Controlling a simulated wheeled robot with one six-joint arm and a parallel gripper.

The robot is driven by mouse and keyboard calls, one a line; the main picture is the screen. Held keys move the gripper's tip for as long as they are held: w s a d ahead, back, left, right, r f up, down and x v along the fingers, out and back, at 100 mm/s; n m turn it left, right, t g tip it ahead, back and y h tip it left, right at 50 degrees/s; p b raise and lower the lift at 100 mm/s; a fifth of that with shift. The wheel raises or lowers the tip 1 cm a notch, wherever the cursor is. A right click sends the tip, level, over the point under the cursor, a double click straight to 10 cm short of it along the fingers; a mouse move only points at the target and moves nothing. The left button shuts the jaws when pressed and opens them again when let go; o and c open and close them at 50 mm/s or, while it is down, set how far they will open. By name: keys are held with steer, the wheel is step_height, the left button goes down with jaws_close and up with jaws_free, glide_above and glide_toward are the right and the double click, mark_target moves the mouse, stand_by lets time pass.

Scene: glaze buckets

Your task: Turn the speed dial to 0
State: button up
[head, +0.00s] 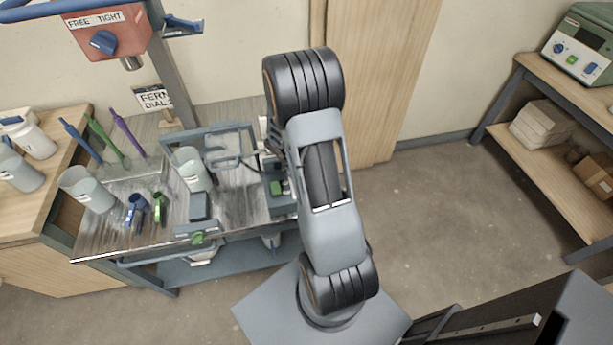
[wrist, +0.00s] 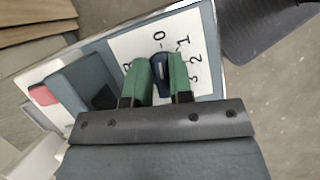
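The speed dial (wrist: 161,67) is a dark blue knob on a white panel (wrist: 125,45) printed with 0, 1, 2 and 3, in the wrist view. The 0 is above the knob and 1, 2 and 3 run down its right side. The knob's upper end faces roughly toward the 0; its exact setting is unclear. My gripper (wrist: 162,78) has its two green fingers close against both sides of the knob, with no clear gap. In the head view my arm hides the gripper and dial at the right end of the metal cart.
The metal cart (head: 105,235) holds a pale bucket (head: 192,170), another bucket (head: 86,190) and coloured tools. A red dial box (head: 105,35) hangs above it. A wooden shelf (head: 540,165) with a green device (head: 580,47) stands right; the floor between is clear.

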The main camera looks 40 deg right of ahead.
steer(key=o, duration=0.3)
steer(key=p+v, duration=0.1)
steer(key=v, duration=1.2)
steer(key=shift+w+a+r, duration=0.1)
steer(key=shift+a+r, duration=0.1)
steer(key=shift+r, duration=0.1)
steer(key=s+a+r+m+t+y, duration=0.1)
steer(key=s+a+r+m+t, duration=0.1)
steer(key=s+a+r+m, duration=0.1)
steer(key=s+a+r+m+t+y, duration=0.1)
steer(key=s+a+r+m+t, duration=0.1)
steer(key=a, duration=0.4)
steer(key=s+a+r+m+t+y, duration=0.1)
steer(key=s+a+r+m+t, duration=0.1)
steer(key=s+a+r+m, duration=0.2)
steer(key=shift+s+a+r+m+y, duration=0.3)
steer(key=shift+s+a+r+m, duration=0.1)
steer(key=shift+a+r+m, duration=0.4)
